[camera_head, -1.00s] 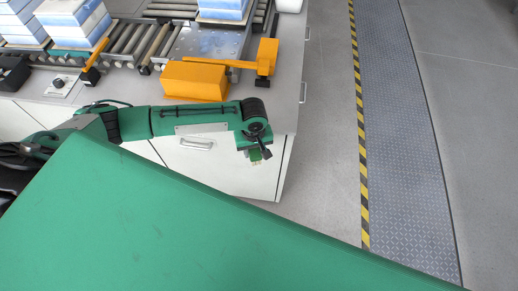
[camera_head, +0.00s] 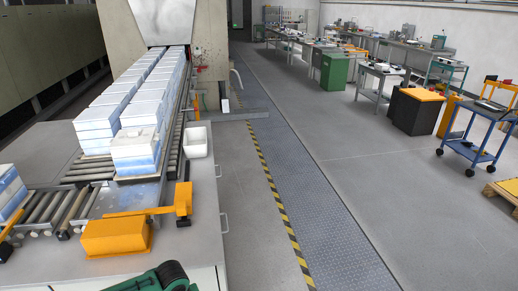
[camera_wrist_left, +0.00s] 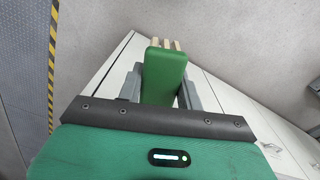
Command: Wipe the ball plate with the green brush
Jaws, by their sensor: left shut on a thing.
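My left gripper (camera_wrist_left: 160,92) is shut on the green brush (camera_wrist_left: 164,72) in the left wrist view. The brush has a green body with pale bristle tufts at its far end, and a grey finger lies on each side of it. In the head view only a green and black part of my left arm shows at the bottom edge; the gripper and brush are out of that picture. The ball plate (camera_head: 128,198) is a bluish-grey metal plate on the conveyor, beside the rollers. A blue and white block stack stands at its far edge. My right gripper is not in view.
An orange box with an arm (camera_head: 116,237) stands in front of the plate. A white bin (camera_head: 197,142) sits on the right of the counter. Block stacks (camera_head: 97,125) line the rollers (camera_head: 40,207) toward the furnace. The floor aisle at right is clear.

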